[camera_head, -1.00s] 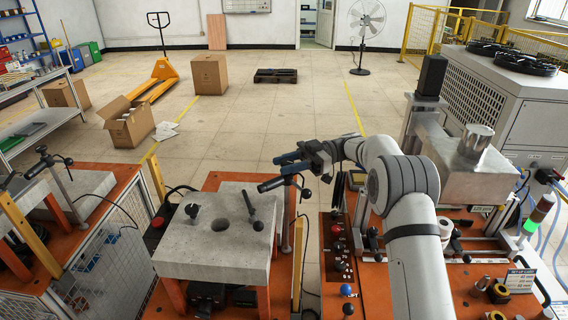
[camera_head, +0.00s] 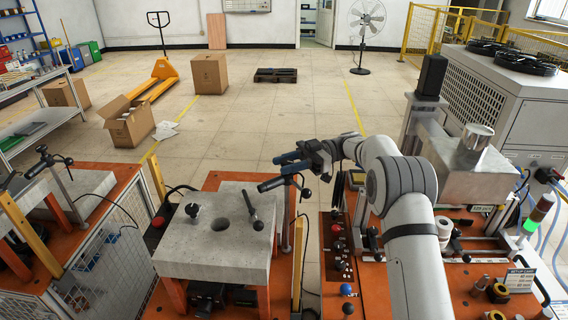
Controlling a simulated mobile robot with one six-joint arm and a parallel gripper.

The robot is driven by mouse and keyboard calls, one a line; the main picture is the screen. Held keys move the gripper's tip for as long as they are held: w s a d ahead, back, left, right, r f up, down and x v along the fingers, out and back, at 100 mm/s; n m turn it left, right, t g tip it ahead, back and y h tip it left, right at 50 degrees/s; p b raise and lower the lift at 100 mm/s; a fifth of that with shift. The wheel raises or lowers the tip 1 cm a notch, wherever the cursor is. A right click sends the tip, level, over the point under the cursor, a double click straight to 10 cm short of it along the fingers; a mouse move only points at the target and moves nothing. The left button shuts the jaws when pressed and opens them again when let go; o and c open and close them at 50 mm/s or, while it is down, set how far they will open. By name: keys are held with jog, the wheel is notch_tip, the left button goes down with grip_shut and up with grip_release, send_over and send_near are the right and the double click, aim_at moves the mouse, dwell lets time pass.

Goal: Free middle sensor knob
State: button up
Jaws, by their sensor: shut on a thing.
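The middle sensor (camera_head: 272,184) is a black cylinder on a clamp at the top of a thin post, beside the right edge of the grey slab. My gripper (camera_head: 286,160), with blue-grey fingertips pointing left, is at the clamp, just above and behind the sensor. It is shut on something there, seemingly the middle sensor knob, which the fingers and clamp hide. A black ball-ended part (camera_head: 306,193) hangs just below the clamp. The sensor tilts slightly, its left end lower.
The grey slab (camera_head: 190,256) has a round hole, a black knob (camera_head: 192,210) and an upright black handle (camera_head: 254,216). Another post-mounted sensor (camera_head: 40,166) stands at the left. A metal block (camera_head: 470,185) stands at the right.

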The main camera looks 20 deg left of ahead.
aim_at(286, 161)
jog(key=shift+s+f, duration=0.1)
jog(key=shift+f, duration=0.1)
dwell(0.7)
jog(key=o, duration=0.8)
jog(key=shift+s+r, duration=0.1)
jog(key=shift+o, duration=0.6)
jog(key=shift+r, duration=0.15)
jog(key=shift+r, duration=0.4)
notch_tip(286, 161, up, 9)
jog(key=p, duration=0.5)
jog(key=shift+a, duration=0.1)
